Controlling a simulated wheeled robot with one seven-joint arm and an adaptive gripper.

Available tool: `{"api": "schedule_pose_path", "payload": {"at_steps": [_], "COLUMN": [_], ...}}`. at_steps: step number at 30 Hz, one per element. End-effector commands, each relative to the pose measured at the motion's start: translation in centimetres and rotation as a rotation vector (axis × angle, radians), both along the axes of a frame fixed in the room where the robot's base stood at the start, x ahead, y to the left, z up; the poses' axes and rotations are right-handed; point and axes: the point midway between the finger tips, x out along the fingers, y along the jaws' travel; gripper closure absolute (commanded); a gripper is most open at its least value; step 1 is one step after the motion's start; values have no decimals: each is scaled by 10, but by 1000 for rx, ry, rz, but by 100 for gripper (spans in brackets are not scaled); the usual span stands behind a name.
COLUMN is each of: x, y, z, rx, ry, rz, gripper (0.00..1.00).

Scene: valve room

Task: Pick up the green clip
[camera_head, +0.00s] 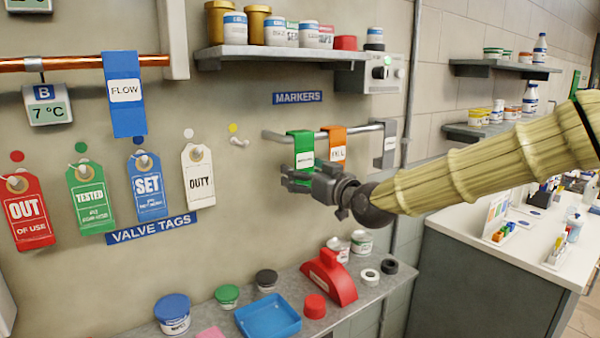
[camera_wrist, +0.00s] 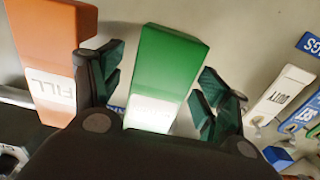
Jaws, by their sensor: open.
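The green clip (camera_head: 300,146) hangs over the metal rail (camera_head: 272,135) under the "MARKERS" sign, with a white label on its front. In the wrist view the green clip (camera_wrist: 165,70) stands between the two open fingers. My gripper (camera_head: 297,178) is at the lower part of the clip in the head view, and it also shows in the wrist view (camera_wrist: 160,95). Its fingers lie to either side of the clip, with a visible gap on the right side. The clip's lower end is partly hidden by the gripper.
A shelf (camera_head: 285,56) with jars is above. A lower shelf (camera_head: 340,312) holds a red stand (camera_head: 328,277) and a blue tray (camera_head: 268,316).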

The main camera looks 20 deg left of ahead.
Motion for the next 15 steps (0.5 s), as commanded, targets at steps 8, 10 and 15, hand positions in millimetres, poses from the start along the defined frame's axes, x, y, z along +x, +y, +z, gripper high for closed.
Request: {"api": "schedule_pose_path", "payload": {"at_steps": [8,10,15], "x": [0,0,0], "y": [0,0,0], "z": [0,0,0], "rx": [0,0,0], "ry": [0,0,0], "rz": [0,0,0], "gripper": [61,74,75]}}
